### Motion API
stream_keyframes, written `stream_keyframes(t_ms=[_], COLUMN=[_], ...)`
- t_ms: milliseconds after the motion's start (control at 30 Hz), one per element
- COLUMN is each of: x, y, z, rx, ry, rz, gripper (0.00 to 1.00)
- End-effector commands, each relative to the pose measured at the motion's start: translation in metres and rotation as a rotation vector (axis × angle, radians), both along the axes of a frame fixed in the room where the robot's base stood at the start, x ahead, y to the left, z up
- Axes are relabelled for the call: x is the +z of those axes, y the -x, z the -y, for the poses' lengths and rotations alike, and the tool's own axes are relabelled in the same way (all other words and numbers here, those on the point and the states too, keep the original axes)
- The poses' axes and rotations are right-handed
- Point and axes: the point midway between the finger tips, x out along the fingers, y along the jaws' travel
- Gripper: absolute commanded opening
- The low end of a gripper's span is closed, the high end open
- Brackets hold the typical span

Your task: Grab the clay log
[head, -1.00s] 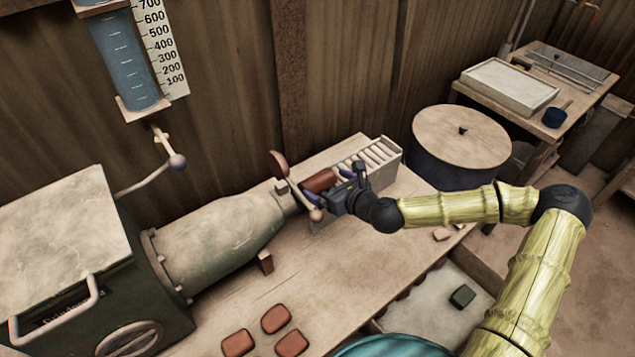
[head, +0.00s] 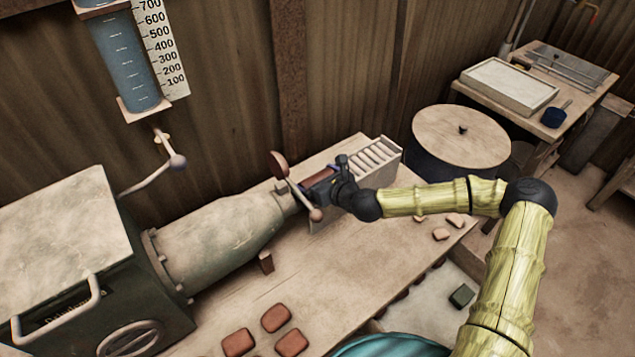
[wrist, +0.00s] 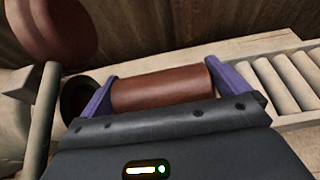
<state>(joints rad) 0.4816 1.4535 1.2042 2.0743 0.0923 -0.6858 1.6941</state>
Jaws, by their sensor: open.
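The clay log (head: 321,179) is a short reddish-brown cylinder lying at the near end of the roller tray, just past the extruder's mouth. In the wrist view the clay log (wrist: 160,90) lies crosswise between the two purple fingers of my gripper (wrist: 163,90). One finger is at each end of the log, and the fingers are open. The left finger stands between the log and the dark extruder opening. In the head view my gripper (head: 322,185) is at the log and hides part of it.
The extruder (head: 215,235) is at left, with a lever and round brown paddle (head: 278,165) close to my gripper. The roller tray (head: 375,155) runs off to the right. Several tiles (head: 276,318) and a small block (head: 266,262) lie on the bench.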

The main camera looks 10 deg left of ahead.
Motion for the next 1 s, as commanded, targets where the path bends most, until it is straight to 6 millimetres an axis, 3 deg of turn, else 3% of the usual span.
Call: stream_keyframes(t_ms=[367, 600, 1000], x=[0.000, 0.001, 0.012], y=[0.000, 0.000, 0.000], z=[0.000, 0.000, 0.000], rx=[0.000, 0.000, 0.000], ry=[0.000, -0.001, -0.001], rz=[0.000, 0.002, 0.004], gripper=[1.00, 0.56, 0.56])
